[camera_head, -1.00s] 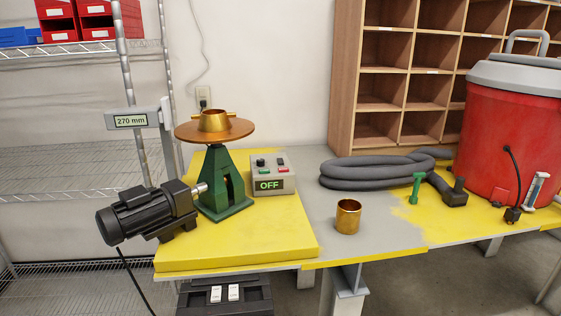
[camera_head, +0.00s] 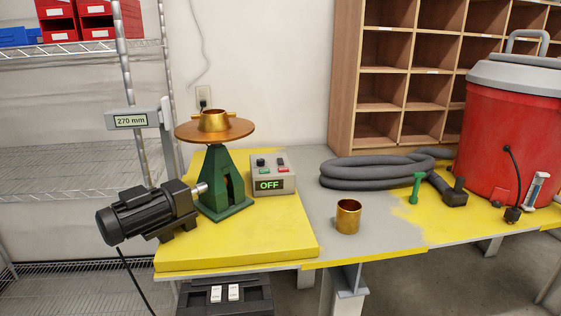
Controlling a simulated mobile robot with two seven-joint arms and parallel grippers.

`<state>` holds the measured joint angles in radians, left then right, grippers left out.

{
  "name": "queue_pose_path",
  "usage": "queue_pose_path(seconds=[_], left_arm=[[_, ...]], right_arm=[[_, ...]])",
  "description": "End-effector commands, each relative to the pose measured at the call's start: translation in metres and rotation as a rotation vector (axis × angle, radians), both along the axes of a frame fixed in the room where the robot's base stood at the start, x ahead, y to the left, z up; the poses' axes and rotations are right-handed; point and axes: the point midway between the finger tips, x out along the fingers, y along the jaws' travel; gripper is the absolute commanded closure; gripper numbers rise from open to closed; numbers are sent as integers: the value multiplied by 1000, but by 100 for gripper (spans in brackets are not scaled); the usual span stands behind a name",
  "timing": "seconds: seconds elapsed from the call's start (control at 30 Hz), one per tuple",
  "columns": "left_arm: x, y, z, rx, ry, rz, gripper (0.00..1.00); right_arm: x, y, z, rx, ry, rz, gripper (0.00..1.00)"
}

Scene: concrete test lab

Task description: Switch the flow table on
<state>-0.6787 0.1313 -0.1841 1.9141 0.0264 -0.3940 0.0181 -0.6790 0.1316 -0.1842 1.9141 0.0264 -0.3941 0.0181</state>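The flow table (camera_head: 222,185) stands on the yellow part of the bench, with a green pedestal and a round copper-coloured top plate (camera_head: 240,129). A brass ring mould (camera_head: 214,120) sits on the plate. A black motor (camera_head: 140,212) is joined to the pedestal's left side. A grey control box (camera_head: 286,180) stands right of the pedestal. Its display (camera_head: 269,185) reads OFF. On its top are a green button (camera_head: 265,173), a red button (camera_head: 283,170) and small black parts. Neither of my grippers is in view.
A brass cup (camera_head: 348,217) stands on the grey bench middle. A coiled grey hose (camera_head: 375,172), a green bolt-like piece (camera_head: 416,187) and a red vacuum-like drum (camera_head: 510,135) are to the right. A gauge reading 270 mm (camera_head: 131,121) is at left. The bench's front is mostly clear.

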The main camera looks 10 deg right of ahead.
Motion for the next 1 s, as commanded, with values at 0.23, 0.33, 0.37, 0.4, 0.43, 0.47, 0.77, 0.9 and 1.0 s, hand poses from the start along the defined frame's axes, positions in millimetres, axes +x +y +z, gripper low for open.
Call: queue_pose_path(seconds=[0.23,0.33,0.37,0.4,0.43,0.47,0.77,0.9,1.0], left_arm=[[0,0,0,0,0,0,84],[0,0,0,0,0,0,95],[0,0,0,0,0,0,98],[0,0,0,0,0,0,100],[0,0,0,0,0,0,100],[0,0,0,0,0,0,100],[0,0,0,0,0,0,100],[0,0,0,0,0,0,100],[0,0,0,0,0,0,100]], right_arm=[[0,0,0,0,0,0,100],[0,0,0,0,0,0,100],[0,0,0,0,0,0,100],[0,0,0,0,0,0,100],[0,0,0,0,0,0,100],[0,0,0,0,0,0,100],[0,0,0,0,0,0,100],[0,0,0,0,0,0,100],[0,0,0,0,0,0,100]])
